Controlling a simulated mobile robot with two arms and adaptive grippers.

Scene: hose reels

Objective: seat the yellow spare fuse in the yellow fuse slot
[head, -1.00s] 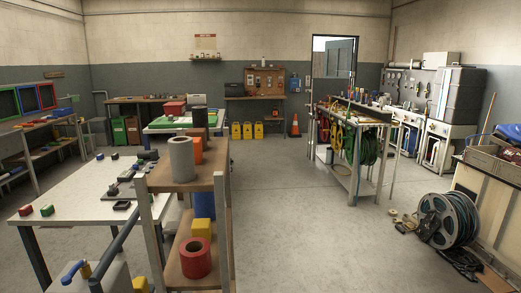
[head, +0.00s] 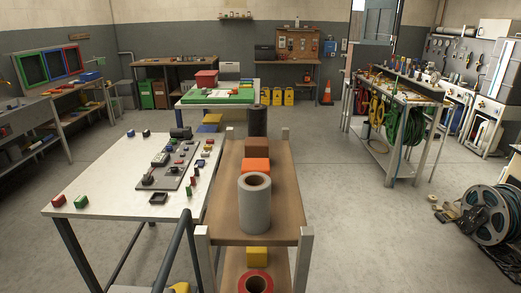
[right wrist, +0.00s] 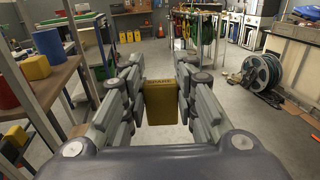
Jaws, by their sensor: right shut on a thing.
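My right gripper (right wrist: 160,92) is shut on a yellow block, the yellow spare fuse (right wrist: 160,104), which hangs between its fingers in the right wrist view, clear of any surface. Neither shows in the head view. A grey panel (head: 169,166) with several small parts lies on the white table (head: 105,185) in the head view. The yellow fuse slot is too small to make out there. My left gripper is not in view.
A wooden shelf rack (head: 277,219) stands at the table's right, holding a grey roll (head: 254,203), an orange block (head: 255,165) and a red roll (head: 255,282). Small red and green blocks lie at the table's left. Open floor (head: 350,220) lies right of the rack.

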